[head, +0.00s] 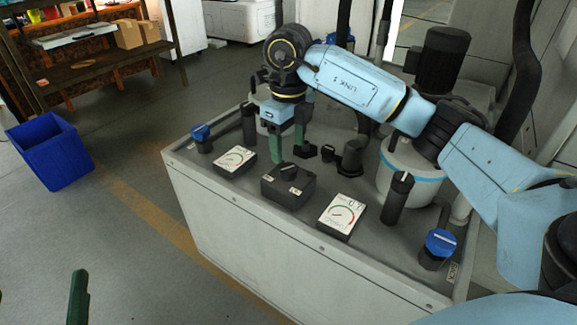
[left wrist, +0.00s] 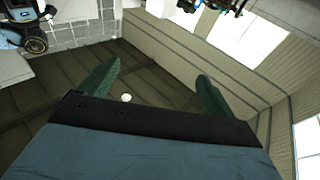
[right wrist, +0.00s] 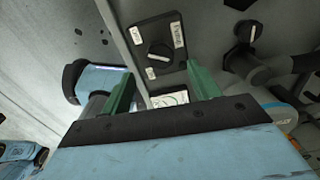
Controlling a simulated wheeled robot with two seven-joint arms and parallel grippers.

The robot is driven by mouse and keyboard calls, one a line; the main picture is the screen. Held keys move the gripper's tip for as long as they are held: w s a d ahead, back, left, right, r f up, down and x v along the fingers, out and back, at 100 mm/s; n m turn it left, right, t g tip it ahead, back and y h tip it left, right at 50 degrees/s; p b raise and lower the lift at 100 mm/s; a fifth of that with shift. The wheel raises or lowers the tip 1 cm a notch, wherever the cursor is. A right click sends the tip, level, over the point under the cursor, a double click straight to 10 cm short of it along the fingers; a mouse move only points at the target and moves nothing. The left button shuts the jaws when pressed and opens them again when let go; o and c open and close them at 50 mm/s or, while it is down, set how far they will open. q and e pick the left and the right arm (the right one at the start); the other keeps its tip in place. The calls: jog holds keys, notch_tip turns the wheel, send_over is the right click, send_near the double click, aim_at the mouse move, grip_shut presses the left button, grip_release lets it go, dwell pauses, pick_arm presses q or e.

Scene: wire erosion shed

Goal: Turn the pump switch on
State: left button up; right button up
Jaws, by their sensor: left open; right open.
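The pump switch looks to be the black box with a rotary knob (head: 289,186) in the middle of the grey cabinet top, between two gauges. In the right wrist view the switch (right wrist: 158,48) carries a black knob with a white mark and small white labels, too small to read surely. My right gripper (head: 288,155) is open and empty, with its green fingers pointing down just above and behind the switch; I see no contact. The right wrist view shows its fingers (right wrist: 156,82) spread apart. My left gripper (left wrist: 159,72) is open and empty, away from the cabinet.
Gauges (head: 234,161) and (head: 342,216) flank the switch on the cabinet top (head: 320,255). Blue-knobbed valves (head: 202,137) and (head: 438,248) stand near its ends. Black upright pipes (head: 398,197) and a white canister (head: 412,170) crowd the right. A blue bin (head: 50,152) stands on the floor.

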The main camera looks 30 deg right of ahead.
aim_at(289, 167)
notch_tip(289, 167, down, 5)
jog(key=shift+r+b, duration=0.2)
jog(key=shift+b, duration=0.75)
pick_arm(q)
jog(key=shift+s+r+t+h, duration=0.25)
jog(key=shift+s+r+t, duration=0.15)
jog(key=shift+r+t, duration=0.45)
jog(key=shift+s+r+t+h, duration=0.2)
jog(key=shift+s+r+t, duration=0.2)
jog(key=shift+r+t, duration=0.45)
jog(key=shift+s+r+t+h, duration=0.25)
jog(key=shift+s+r+t, duration=0.15)
jog(key=shift+r+t, duration=0.45)
pick_arm(e)
jog(key=shift+f, duration=0.55)
pick_arm(q)
jog(key=shift+r, duration=0.1)
pick_arm(e)
jog(key=c, duration=1)
